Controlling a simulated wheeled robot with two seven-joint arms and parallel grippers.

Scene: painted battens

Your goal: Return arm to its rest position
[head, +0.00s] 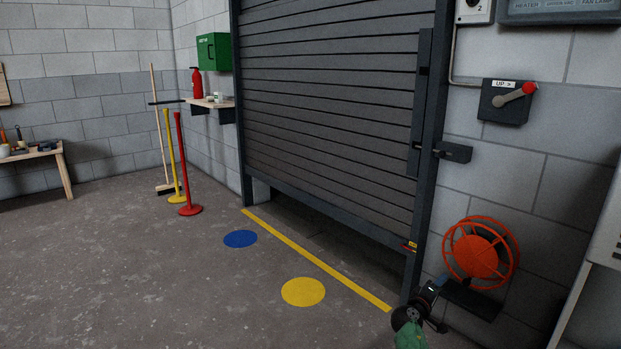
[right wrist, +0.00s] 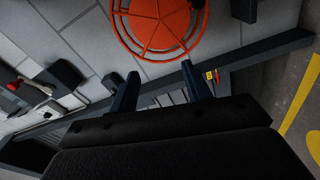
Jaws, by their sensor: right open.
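My right gripper (head: 432,291) shows low at the right of the head view, at the end of my dark and green arm. It is in front of the foot of the shutter's right frame, left of the orange hose reel (head: 478,252). In the right wrist view the two dark fingers of my right gripper (right wrist: 161,84) stand apart with nothing between them. Beyond them are the grey wall and the orange reel (right wrist: 160,22); I cannot tell the exact gap to them. My left gripper is not in view.
The grey roller shutter (head: 330,110) stands slightly raised above a yellow floor line (head: 315,258). A crank box (head: 503,101) is on the right wall. Blue (head: 240,239) and yellow (head: 303,292) discs mark clear floor. Red (head: 183,165) and yellow (head: 172,155) posts stand at left.

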